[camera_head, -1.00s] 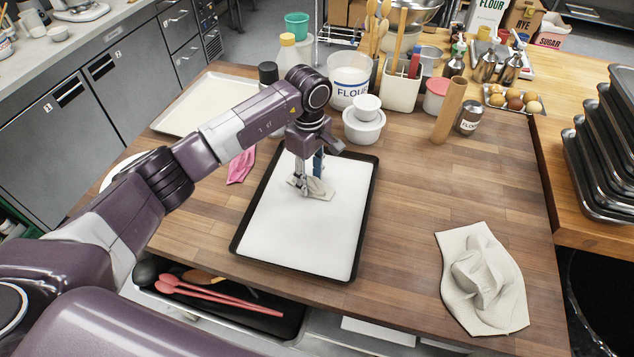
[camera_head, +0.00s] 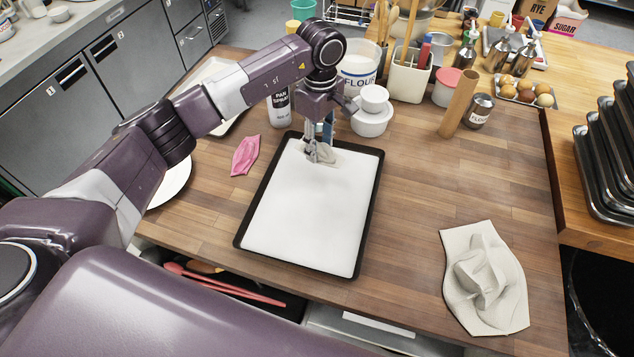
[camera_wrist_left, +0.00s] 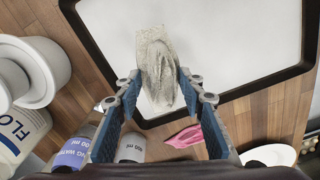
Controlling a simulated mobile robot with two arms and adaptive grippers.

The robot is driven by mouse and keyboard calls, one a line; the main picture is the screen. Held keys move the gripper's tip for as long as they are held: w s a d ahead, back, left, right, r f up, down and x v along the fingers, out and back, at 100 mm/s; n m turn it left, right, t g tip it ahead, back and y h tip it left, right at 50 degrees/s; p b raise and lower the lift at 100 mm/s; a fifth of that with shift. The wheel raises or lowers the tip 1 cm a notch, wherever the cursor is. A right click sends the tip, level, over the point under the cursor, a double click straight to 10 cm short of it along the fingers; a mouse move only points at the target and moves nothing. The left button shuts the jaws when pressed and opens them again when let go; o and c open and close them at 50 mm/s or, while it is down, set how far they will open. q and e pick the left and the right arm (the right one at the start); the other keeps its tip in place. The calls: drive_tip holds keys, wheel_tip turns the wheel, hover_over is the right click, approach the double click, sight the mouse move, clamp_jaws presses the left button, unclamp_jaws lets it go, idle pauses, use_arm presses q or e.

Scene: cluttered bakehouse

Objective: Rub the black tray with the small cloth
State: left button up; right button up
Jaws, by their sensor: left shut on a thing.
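The black tray (camera_head: 362,215) lies on the wooden table with a pale, whitish inner surface. My left gripper (camera_head: 318,153) is over the far end of the tray, pointing down, shut on the small cloth (camera_head: 329,156). The cloth is beige and crumpled, and seems to touch the tray's surface. In the left wrist view the cloth (camera_wrist_left: 158,65) shows grey smudges and extends beyond the fingertips (camera_wrist_left: 160,84), over the white surface near the tray's dark rim (camera_wrist_left: 225,94). My right gripper is not in view.
White bowls (camera_head: 371,121) and a pan spray can (camera_head: 281,107) stand close behind the tray. A pink cloth (camera_head: 245,155) lies to its left. A larger beige cloth (camera_head: 485,280) lies crumpled at the right. The table between it and the tray is clear.

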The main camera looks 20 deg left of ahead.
use_arm(q)
drive_tip(key=shift+r, duration=0.75)
drive_tip(key=shift+r+p, duration=0.35)
